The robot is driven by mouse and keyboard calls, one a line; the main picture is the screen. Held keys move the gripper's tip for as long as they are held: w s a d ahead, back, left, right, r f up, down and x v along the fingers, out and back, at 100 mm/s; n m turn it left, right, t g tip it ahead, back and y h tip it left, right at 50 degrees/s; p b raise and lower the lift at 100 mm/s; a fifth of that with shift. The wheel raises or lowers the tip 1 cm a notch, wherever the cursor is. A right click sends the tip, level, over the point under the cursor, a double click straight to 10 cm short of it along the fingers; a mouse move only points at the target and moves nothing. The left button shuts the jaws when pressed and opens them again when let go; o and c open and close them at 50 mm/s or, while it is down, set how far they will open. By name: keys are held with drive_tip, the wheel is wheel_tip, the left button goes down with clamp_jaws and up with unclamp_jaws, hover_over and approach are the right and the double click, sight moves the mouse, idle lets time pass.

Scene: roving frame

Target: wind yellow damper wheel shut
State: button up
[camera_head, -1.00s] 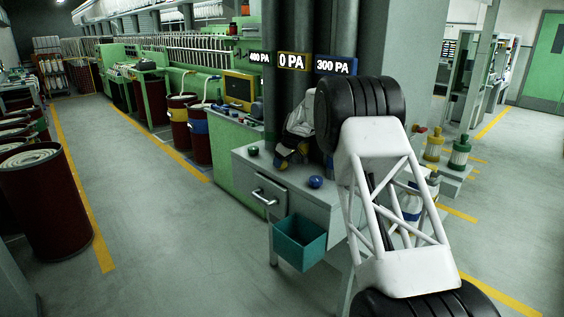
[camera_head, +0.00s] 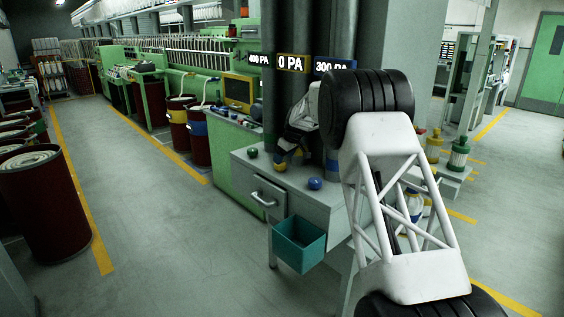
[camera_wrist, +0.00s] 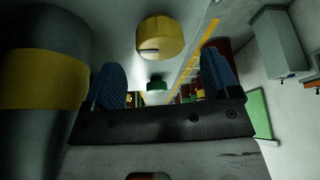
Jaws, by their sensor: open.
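The yellow damper wheel (camera_wrist: 160,37) shows in the wrist view as a short yellow cylinder with a small pale mark. It is ahead of my gripper (camera_wrist: 161,70), between the lines of the two blue fingers. The fingers stand apart with nothing seen between them, and contact with the wheel is not visible. In the head view my gripper (camera_head: 287,145) is low over the grey cabinet top, in front of the pipes. A yellow patch (camera_head: 280,166) shows by its tip, partly hidden. The yellow-framed sign (camera_head: 291,64) reads 0 PA.
A green knob (camera_head: 252,153) and a blue knob (camera_head: 315,183) sit on the cabinet (camera_head: 300,200). A pipe (camera_wrist: 40,35) with a yellow band stands close at left in the wrist view. A teal bin (camera_head: 299,244) hangs on the cabinet front. The aisle floor at left is clear.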

drive_tip(key=shift+v, duration=2)
drive_tip(key=s+d+r+m+h, duration=0.15)
drive_tip(key=s+d+r, duration=0.35)
drive_tip(key=s, duration=0.7)
drive_tip(key=s+d+r+m, duration=0.2)
drive_tip(key=s+d+r, duration=0.3)
drive_tip(key=s, duration=0.8)
drive_tip(key=s+d+r+m, duration=0.2)
drive_tip(key=s+d+r, duration=0.3)
drive_tip(key=s, duration=0.7)
drive_tip(key=s+d+f+m, duration=0.2)
drive_tip(key=s, duration=1.1)
drive_tip(key=s+d+f+m+h, duration=0.1)
drive_tip(key=s+d+f+m, duration=0.1)
drive_tip(key=s, duration=1.2)
drive_tip(key=s+d+f+m+h, duration=0.1)
drive_tip(key=s+d+f+m, duration=0.1)
drive_tip(key=s, duration=1.1)
drive_tip(key=shift+s+d+f, duration=0.3)
drive_tip(key=shift+s+f, duration=0.05)
drive_tip(key=shift+f, duration=0.55)
drive_tip(key=shift+c, duration=0.3)
